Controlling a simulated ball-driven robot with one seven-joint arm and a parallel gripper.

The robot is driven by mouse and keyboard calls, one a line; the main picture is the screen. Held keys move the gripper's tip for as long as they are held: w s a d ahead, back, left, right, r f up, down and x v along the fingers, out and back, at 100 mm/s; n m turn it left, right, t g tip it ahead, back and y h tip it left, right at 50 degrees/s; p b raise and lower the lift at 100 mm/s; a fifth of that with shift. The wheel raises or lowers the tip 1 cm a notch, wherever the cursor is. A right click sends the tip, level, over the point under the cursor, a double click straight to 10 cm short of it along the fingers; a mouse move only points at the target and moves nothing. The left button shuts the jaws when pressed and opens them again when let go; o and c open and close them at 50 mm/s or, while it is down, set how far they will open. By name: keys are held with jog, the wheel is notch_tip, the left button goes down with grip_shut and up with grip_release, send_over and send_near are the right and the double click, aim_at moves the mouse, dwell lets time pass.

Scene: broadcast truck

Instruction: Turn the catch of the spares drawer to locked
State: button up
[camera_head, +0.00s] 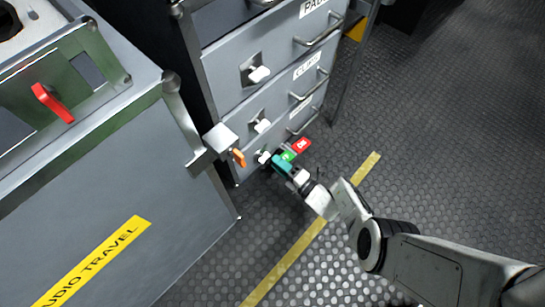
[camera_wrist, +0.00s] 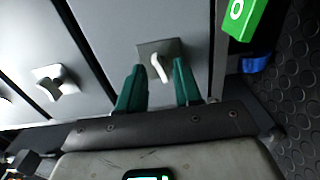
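The lowest catch (camera_head: 264,157) is directly in front of my gripper (camera_head: 277,161); that drawer's label (camera_head: 300,107) is too small to read. In the wrist view this catch (camera_wrist: 160,66) is a white lever on a grey plate, slightly tilted. My gripper's teal fingers (camera_wrist: 158,82) are apart, one on each side of the lever in the picture, with visible gaps. I cannot tell whether the fingertips reach past the lever's end. Nothing is held.
The middle catch (camera_head: 261,125) and upper catch (camera_head: 258,74) are above. Open floor lies right.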

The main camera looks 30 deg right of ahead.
jog(key=p+v, duration=0.1)
jog(key=v, duration=0.6)
jog(key=shift+s+a, duration=0.1)
